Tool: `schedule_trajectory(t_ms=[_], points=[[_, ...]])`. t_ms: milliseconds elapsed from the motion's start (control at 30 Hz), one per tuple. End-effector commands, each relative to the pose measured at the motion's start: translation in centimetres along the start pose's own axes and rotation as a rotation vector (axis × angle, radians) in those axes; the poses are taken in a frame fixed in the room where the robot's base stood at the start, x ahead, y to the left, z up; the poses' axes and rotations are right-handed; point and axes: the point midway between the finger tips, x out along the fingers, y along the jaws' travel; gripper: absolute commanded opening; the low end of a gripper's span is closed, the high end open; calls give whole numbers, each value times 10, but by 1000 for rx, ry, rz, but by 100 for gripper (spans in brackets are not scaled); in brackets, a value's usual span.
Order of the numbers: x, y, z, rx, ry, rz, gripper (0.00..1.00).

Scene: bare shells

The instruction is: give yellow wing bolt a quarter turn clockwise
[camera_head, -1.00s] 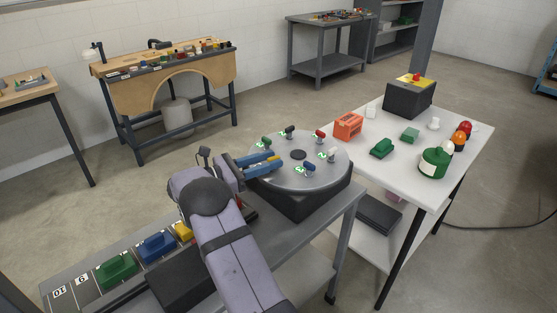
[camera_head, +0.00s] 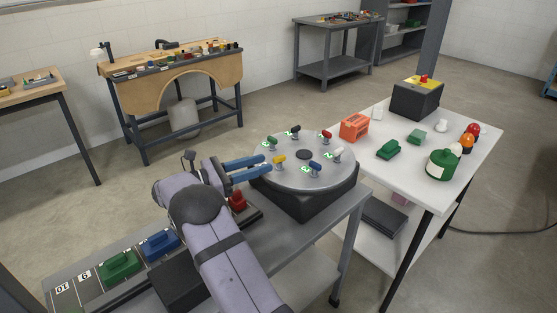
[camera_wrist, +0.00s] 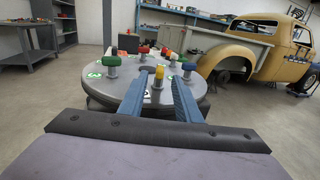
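The yellow wing bolt (camera_head: 279,160) stands upright on the round grey disc (camera_head: 318,181), on the side nearest my gripper. My gripper (camera_head: 269,166) has its two blue fingers apart and empty, their tips at the disc's left edge, just short of the bolt. In the wrist view the yellow bolt (camera_wrist: 158,78) shows in the gap between the fingertips (camera_wrist: 160,80), with clear space on both sides. The exact angle of its wings is too small to tell.
Green (camera_head: 272,142), red (camera_head: 326,136), white (camera_head: 338,153) and blue (camera_head: 314,167) bolts stand around the disc, some beside green labels. A red piece (camera_head: 237,200) sits below the gripper. A white table (camera_head: 460,165) with assorted items stands at the right.

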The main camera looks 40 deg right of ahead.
Motion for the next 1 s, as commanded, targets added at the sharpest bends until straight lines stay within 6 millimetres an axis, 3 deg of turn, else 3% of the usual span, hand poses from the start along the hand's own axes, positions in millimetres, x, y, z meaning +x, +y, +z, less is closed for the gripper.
schedule_trajectory(t_ms=[500,967,1000], points=[[59,0,1,-1,0,-1,30],[70,0,0,-1,0,1,30],[70,0,0,-1,0,1,23]])
